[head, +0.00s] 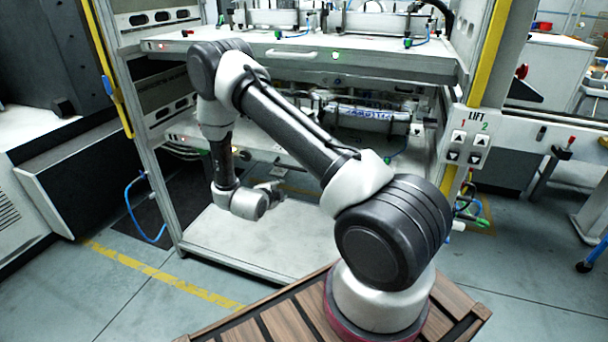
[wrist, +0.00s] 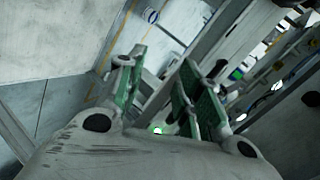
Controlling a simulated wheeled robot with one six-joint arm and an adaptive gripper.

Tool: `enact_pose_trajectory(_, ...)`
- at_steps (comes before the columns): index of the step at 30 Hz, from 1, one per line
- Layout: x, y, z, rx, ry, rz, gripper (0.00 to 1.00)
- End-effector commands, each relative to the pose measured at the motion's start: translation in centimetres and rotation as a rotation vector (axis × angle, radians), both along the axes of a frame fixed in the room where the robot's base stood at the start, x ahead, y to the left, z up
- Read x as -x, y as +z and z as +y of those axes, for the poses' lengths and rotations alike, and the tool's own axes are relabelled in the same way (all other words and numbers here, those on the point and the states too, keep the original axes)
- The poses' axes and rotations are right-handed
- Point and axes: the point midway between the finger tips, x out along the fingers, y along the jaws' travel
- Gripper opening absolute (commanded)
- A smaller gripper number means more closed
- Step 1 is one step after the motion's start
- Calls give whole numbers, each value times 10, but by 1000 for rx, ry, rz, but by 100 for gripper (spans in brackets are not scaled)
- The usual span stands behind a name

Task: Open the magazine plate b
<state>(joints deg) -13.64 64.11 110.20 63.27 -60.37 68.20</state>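The magazine is a metal frame with an upper plate (head: 390,62) and a lower plate (head: 182,132). I see no letter telling which is plate b. My gripper (head: 272,188) is low inside the frame, below the lower plate, small and partly unclear in the head view. In the wrist view its green-padded fingers (wrist: 157,75) stand apart with nothing held between them.
A pale bottom shelf (head: 240,240) lies empty below my gripper. The right post carries a LIFT button panel (head: 469,142). Yellow-edged posts (head: 490,55) bound the frame. A blue hose (head: 135,205) hangs at the left. Floor in front left is clear.

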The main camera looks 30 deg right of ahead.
Motion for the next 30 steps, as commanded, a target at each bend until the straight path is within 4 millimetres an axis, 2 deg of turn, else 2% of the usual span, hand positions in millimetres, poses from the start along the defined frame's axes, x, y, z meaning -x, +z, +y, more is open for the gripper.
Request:
enact_pose_trajectory(3, -1, 31, -15, 33, -107, -178, 35)
enact_pose_trajectory(6, 1, 51, -22, 50, -157, -292, 35)
enact_pose_trajectory(9, 0, 60, -25, 43, -178, -364, 35)
enact_pose_trajectory(13, -6, 57, -34, 26, -187, -380, 35)
enact_pose_trajectory(24, -40, 45, -78, 25, -184, -376, 35)
enact_pose_trajectory(30, -46, 43, -85, 26, -183, -375, 35)
